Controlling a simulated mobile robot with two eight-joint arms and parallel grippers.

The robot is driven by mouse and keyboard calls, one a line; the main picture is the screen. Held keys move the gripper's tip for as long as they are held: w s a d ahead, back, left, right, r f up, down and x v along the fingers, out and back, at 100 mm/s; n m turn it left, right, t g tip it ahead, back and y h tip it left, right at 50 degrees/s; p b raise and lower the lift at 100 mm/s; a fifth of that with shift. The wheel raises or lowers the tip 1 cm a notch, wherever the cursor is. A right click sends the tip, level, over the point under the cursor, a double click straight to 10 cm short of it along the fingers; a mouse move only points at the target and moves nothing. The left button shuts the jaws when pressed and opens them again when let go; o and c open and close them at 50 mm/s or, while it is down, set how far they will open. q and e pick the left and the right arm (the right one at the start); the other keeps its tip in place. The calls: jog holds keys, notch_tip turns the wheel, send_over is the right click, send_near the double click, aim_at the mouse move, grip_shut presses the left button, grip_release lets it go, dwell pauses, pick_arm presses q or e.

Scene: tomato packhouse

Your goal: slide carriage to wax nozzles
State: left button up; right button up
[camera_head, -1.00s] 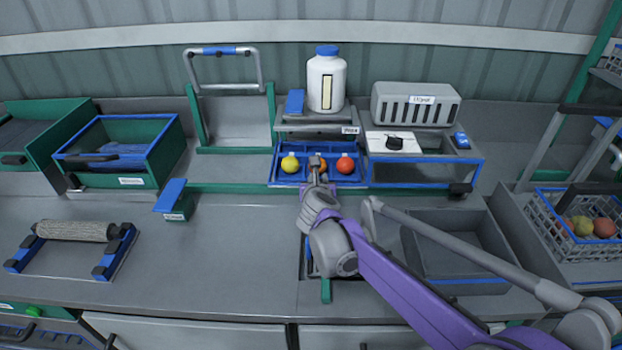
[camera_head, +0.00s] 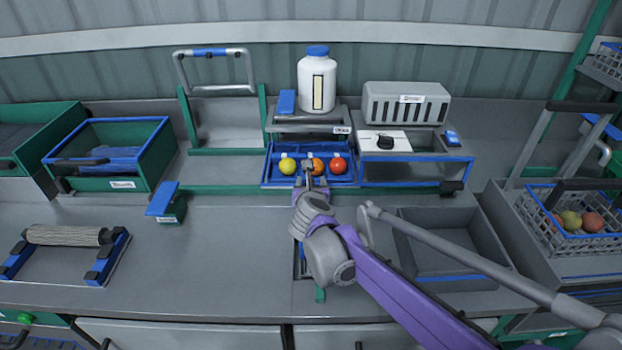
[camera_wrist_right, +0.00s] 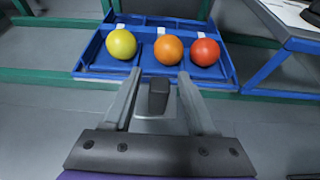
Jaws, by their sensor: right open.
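The carriage (camera_head: 266,182) is a blue tray on the bench, below the unit with the white bottle. It holds a yellow (camera_head: 288,166), an orange (camera_head: 316,166) and a red tomato (camera_head: 338,165) side by side. It also shows in the right wrist view (camera_wrist_right: 86,66). My right gripper (camera_head: 308,178) is at the carriage's front edge. In the right wrist view its fingers (camera_wrist_right: 158,92) are apart, with a dark grey handle (camera_wrist_right: 158,97) between them. I cannot tell whether they touch it. The wax nozzles cannot be made out. My left gripper is not in view.
A white bottle (camera_head: 317,88) stands on the unit behind the carriage. A grey vented box (camera_head: 405,103) stands to its right. A green rail (camera_head: 222,190) runs left from the carriage, with a blue-topped block (camera_head: 163,200) in front. A grey bin (camera_head: 440,262) lies at right.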

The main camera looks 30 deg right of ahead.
jog(key=p+v, duration=0.1)
jog(key=v, duration=0.7)
jog(key=shift+s, duration=0.2)
jog(key=shift+a+r, duration=0.1)
jog(key=a+r+n+t+y+p, duration=0.35)
jog(key=a+r+n, duration=0.35)
jog(key=n, duration=0.5)
jog(key=s+a+f+n+g+y+p, duration=0.1)
jog(key=s+a+n+y+p, duration=0.15)
jog(key=a+n, duration=0.4)
jog(key=s+a+n+y+p, duration=0.1)
jog(key=s+a+n+y, duration=0.25)
jog(key=n, duration=0.55)
jog(key=s+d+f+n+g+p, duration=0.1)
jog(key=s+f+n+g, duration=0.1)
jog(key=s+n, duration=0.3)
jog(key=s+d+f+n+g+h+p, duration=0.1)
jog(key=s+d+f+n+g, duration=0.1)
jog(key=s+f+n, duration=0.3)
jog(key=s+d+f+n+g+h+p, duration=0.1)
jog(key=s+f+n+g+p, duration=0.1)
jog(key=s+f+n+g, duration=0.2)
jog(key=shift+s+d+f+n+g, duration=0.1)
jog(key=shift+s+n+g, duration=0.05)
jog(key=shift+s+n, duration=0.15)
jog(key=shift+s+d+n+g, duration=0.1)
jog(key=shift+s+n, duration=0.05)
jog(key=shift+s, duration=0.3)
